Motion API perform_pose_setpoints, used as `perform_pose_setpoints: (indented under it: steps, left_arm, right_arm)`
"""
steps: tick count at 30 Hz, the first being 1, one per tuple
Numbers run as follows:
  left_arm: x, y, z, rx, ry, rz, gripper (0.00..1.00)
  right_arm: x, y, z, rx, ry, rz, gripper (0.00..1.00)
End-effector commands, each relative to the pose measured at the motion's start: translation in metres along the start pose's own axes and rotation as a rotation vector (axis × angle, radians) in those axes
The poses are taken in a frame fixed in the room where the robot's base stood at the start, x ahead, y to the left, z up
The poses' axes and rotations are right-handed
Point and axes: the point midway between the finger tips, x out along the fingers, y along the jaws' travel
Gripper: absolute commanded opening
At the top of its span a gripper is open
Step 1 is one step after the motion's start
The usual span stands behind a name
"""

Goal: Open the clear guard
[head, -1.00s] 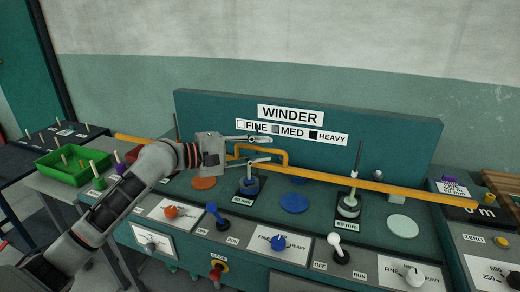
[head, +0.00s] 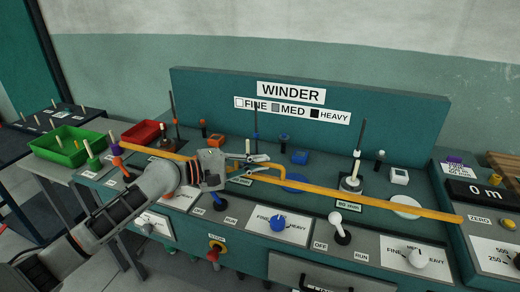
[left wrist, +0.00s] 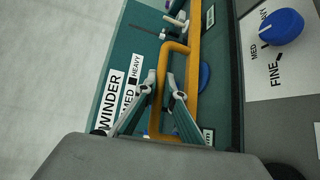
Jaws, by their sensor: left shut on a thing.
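The guard shows as a long orange bar (head: 370,201) with a raised handle loop (head: 268,172), in front of the teal winder board. I cannot make out its clear panel. My left gripper (head: 264,165) has its fingers at the left part of the loop, shut on it. In the left wrist view the handle loop (left wrist: 161,85) passes between the fingertips (left wrist: 174,86), and the bar (left wrist: 193,70) runs along beside it. The right gripper is out of view.
The winder bench has upright spindles (head: 362,140), a blue knob (head: 278,222) and a white lever (head: 337,221). A green bin (head: 68,148) and a red tray (head: 144,132) stand at left. A counter box (head: 478,192) stands at right.

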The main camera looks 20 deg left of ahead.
Motion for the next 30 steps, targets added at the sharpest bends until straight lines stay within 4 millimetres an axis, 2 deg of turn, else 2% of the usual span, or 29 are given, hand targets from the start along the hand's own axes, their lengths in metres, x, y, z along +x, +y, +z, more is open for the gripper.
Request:
perform_pose_setpoints:
  steps: [1,5,10,12,13,24,30]
  left_arm:
    - [0.001,-0.006,-0.001,-0.002,0.000,-0.004,0.00]
    - [0.000,-0.003,0.000,0.001,0.000,-0.001,0.00]
    - [0.000,-0.002,0.000,0.002,0.000,0.001,0.00]
    - [0.000,-0.001,0.000,0.002,0.000,0.002,0.24]
    - [0.000,-0.001,0.000,0.002,0.000,0.002,0.26]
    - [-0.003,-0.001,-0.001,0.002,0.001,0.002,0.26]
    - [-0.028,-0.003,-0.001,0.004,0.002,-0.002,0.26]
  right_arm:
    - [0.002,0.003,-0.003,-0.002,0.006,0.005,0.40]
    - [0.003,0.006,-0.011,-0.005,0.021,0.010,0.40]
    - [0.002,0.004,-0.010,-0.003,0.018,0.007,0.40]
    - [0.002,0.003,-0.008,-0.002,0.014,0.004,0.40]
    - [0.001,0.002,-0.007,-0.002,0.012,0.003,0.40]
    - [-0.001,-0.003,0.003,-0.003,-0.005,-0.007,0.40]
    - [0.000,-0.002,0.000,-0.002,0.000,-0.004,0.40]
